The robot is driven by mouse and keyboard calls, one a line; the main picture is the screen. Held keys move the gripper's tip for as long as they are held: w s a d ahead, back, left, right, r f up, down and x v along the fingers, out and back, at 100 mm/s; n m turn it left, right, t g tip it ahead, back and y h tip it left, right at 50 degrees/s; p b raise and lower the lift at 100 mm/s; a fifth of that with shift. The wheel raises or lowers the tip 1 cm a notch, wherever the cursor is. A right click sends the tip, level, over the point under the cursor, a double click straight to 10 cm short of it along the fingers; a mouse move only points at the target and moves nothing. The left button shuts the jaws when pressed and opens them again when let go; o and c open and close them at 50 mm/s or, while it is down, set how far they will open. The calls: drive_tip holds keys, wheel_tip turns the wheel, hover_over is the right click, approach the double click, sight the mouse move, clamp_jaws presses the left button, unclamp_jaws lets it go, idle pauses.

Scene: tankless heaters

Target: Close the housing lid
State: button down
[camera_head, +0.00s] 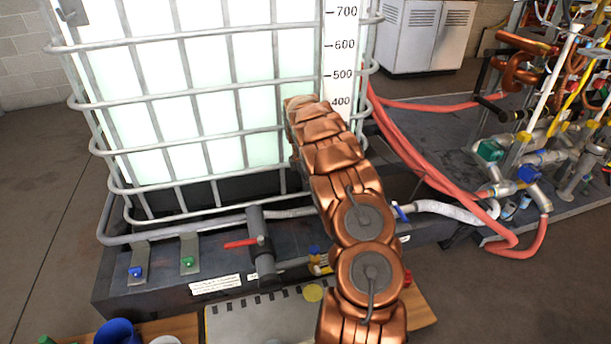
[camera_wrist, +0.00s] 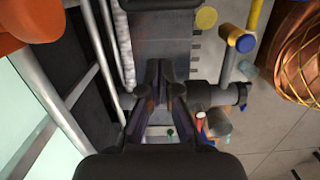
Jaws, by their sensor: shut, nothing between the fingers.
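A flat grey metal panel with a row of dark slots along its edge (camera_head: 255,322) lies at the bottom of the head view. It looks like part of the housing; I cannot tell whether it is the lid or how far open the lid stands. In the wrist view a grey surface with similar slots (camera_wrist: 160,42) lies beyond my gripper (camera_wrist: 165,66). My gripper's dark fingers are together and empty, pointing toward that surface. Contact cannot be made out. In the head view my copper arm covers the panel's right side and my gripper is hidden.
A caged white tank (camera_head: 215,105) stands on a dark base behind the panel. A valve with a red handle (camera_head: 243,243) is at its front. A blue cup (camera_head: 118,332) stands at the lower left. Red hoses (camera_head: 420,165) and pipework (camera_head: 530,165) fill the right. Floor is clear at left.

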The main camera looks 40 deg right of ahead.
drive_tip(key=d, duration=0.1)
drive_tip(key=s+d+f, duration=0.1)
drive_tip(key=s+d, duration=0.1)
drive_tip(key=shift+d+f+b, duration=0.2)
drive_tip(key=shift+f+b, duration=0.15)
drive_tip(key=shift+r, duration=0.15)
